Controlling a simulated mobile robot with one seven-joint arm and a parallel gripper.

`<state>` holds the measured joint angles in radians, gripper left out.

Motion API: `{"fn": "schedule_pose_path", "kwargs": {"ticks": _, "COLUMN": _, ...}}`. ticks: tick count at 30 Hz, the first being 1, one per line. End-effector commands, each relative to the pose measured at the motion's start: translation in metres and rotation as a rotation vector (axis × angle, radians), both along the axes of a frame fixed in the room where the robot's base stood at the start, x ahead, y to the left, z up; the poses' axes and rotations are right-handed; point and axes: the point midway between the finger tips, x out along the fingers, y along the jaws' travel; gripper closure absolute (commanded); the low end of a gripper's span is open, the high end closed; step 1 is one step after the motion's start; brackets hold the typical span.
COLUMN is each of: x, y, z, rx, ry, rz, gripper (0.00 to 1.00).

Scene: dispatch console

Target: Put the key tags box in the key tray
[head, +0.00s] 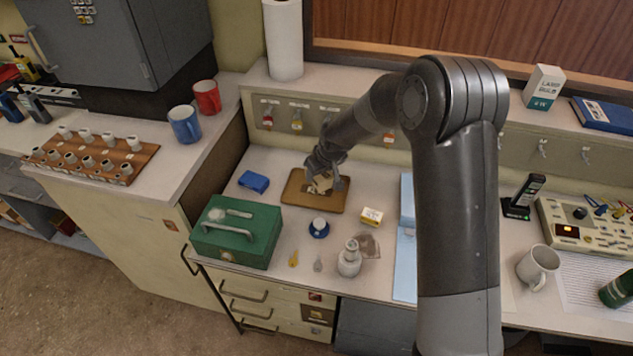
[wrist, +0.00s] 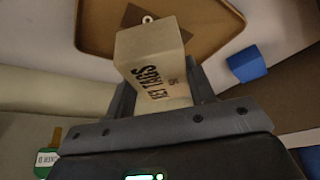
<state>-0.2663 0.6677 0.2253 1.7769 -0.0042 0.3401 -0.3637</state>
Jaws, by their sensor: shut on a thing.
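The key tags box (wrist: 155,68) is a cream box with dark lettering, held between the fingers of my gripper (wrist: 160,95) in the wrist view. In the head view my gripper (head: 325,182) is over the key tray (head: 300,205), a flat brown tray on the counter, and the box there is partly hidden by the fingers. The tray also shows in the wrist view (wrist: 92,35), beyond the box. I cannot tell whether the box touches the tray.
A green cash box (head: 236,232) stands left of the tray, with a blue box (head: 254,181) behind it. A yellow box (head: 371,217), a small blue-based item (head: 319,228) and a white bottle-like item (head: 350,260) stand in front. Keys hang on the back panel.

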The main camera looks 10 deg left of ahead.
Motion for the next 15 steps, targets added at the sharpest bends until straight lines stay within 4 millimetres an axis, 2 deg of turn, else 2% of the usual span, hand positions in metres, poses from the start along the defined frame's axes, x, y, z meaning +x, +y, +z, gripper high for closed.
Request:
{"fn": "schedule_pose_path", "kwargs": {"ticks": 3, "x": 0.001, "y": 0.009, "z": -0.005, "rx": 0.000, "ry": -0.001, "rz": 0.001, "gripper": 0.74}}
{"fn": "schedule_pose_path", "kwargs": {"ticks": 7, "x": 0.001, "y": 0.010, "z": -0.013, "rx": -0.001, "ry": 0.002, "rz": -0.001, "gripper": 0.74}}
{"fn": "schedule_pose_path", "kwargs": {"ticks": 15, "x": 0.001, "y": 0.010, "z": -0.046, "rx": 0.000, "ry": 0.001, "rz": -0.001, "gripper": 0.74}}
